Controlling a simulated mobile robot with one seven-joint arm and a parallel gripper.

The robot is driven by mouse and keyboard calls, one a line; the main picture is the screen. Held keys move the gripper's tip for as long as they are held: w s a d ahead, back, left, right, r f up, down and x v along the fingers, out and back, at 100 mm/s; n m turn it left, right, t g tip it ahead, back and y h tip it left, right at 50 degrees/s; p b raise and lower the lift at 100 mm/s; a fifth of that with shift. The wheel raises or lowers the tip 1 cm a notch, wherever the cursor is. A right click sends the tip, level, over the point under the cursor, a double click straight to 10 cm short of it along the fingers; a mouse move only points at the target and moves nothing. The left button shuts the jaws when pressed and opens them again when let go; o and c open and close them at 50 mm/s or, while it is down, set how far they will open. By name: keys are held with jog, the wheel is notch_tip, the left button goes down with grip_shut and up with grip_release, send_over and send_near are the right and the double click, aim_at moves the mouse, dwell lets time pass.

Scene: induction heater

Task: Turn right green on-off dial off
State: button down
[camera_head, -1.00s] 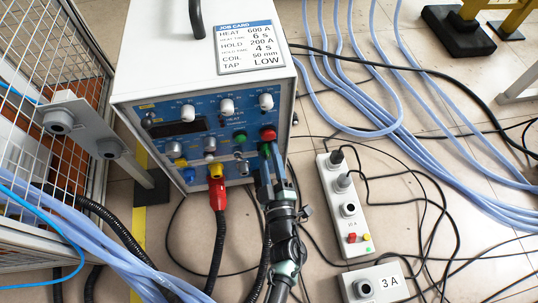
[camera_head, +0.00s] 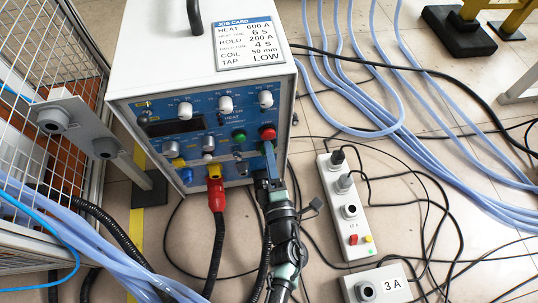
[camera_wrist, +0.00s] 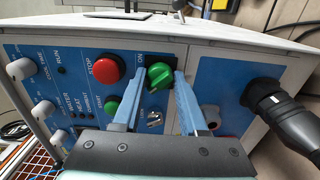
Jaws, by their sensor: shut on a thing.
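In the wrist view the round green dial (camera_wrist: 158,76) sits on the blue panel between my two blue fingertips. My gripper (camera_wrist: 159,73) is shut on the dial, one finger on each side. The dial's raised grip looks slanted, and an "ON" label shows beside it. In the head view my gripper (camera_head: 268,152) is at the panel's right side, just below the red button (camera_head: 267,132), and hides most of the dial. The red button also shows in the wrist view (camera_wrist: 106,70), near a separate green button (camera_wrist: 112,108).
The heater unit (camera_head: 190,60) carries several white knobs (camera_head: 225,104). A red plug (camera_head: 215,195) with a black hose is left of my gripper. A metal key switch (camera_wrist: 155,118) and a black connector (camera_wrist: 285,108) are close by. Blue hoses (camera_head: 400,110) cross the floor at right.

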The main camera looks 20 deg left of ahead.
jog(key=shift+d+f, duration=0.1)
dwell(0.4)
jog(key=shift+c, duration=2.3)
grip_release()
jog(key=p+v, duration=0.5)
jog(key=v, duration=0.8)
